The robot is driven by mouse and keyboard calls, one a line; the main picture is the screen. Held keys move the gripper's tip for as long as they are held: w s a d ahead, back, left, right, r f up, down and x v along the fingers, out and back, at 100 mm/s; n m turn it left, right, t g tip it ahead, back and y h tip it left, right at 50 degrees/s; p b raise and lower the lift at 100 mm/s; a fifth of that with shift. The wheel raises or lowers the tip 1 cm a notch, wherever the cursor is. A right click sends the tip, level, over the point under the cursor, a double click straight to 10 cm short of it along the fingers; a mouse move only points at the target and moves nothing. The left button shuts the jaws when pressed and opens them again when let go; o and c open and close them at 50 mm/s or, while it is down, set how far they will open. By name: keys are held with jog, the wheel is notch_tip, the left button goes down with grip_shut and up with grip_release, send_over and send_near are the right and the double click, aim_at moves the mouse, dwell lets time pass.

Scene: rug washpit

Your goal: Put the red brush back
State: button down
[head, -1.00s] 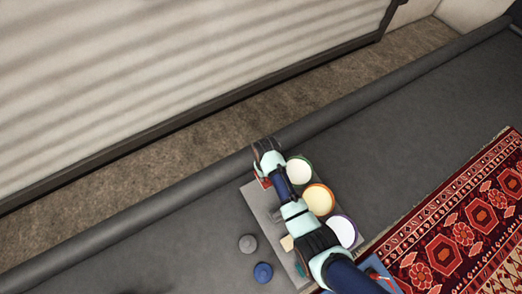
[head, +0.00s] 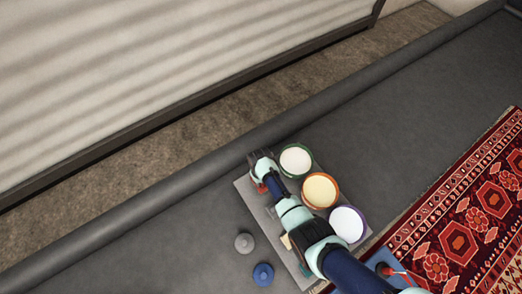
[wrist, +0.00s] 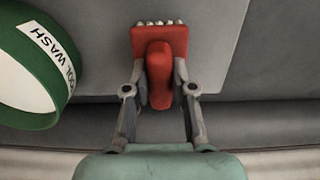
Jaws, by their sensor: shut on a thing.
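The red brush (wrist: 160,45) is a red block with a handle and pale bristles at its far edge in the wrist view. My gripper (wrist: 159,78) is shut on its handle, one finger on each side. In the head view a red bit of the brush (head: 261,188) shows beside my gripper (head: 262,166), at the back left of the grey board (head: 250,202). In the wrist view the brush is over the board's edge area; I cannot tell whether it touches the board.
A green-rimmed bucket (head: 296,160) stands close right of my gripper, then an orange (head: 320,190) and a purple-rimmed one (head: 347,224). Grey (head: 244,243) and blue (head: 263,274) round things lie left of the board. A patterned rug (head: 455,235) lies right.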

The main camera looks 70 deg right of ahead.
jog(key=shift+w+r, duration=0.1)
jog(key=shift+r, duration=0.05)
jog(key=c, duration=1)
grip_release()
notch_tip(320, 180, up, 12)
jog(key=p, duration=0.7)
jog(key=shift+p, duration=0.35)
jog(key=w+a+r+n+t+h, duration=0.25)
jog(key=w+a+r, duration=0.25)
jog(key=w+r, duration=0.55)
jog(key=w+a+r+n+t, duration=0.3)
jog(key=w+a+r+t, duration=0.35)
jog(key=a+r, duration=0.65)
jog(key=a+r+n+t+y, duration=0.1)
jog(key=a+r, duration=0.4)
jog(key=s+a+r+t, duration=0.1)
jog(key=a+r, duration=0.4)
jog(key=r, duration=0.1)
jog(key=s+a+r+n+t+y, duration=0.1)
jog(key=a+r+t, duration=0.1)
jog(key=a+r, duration=0.3)
jog(key=shift+s+a+r+n+y, duration=0.15)
jog(key=shift+s+a+n+y, duration=0.05)
jog(key=shift+n+y, duration=0.15)
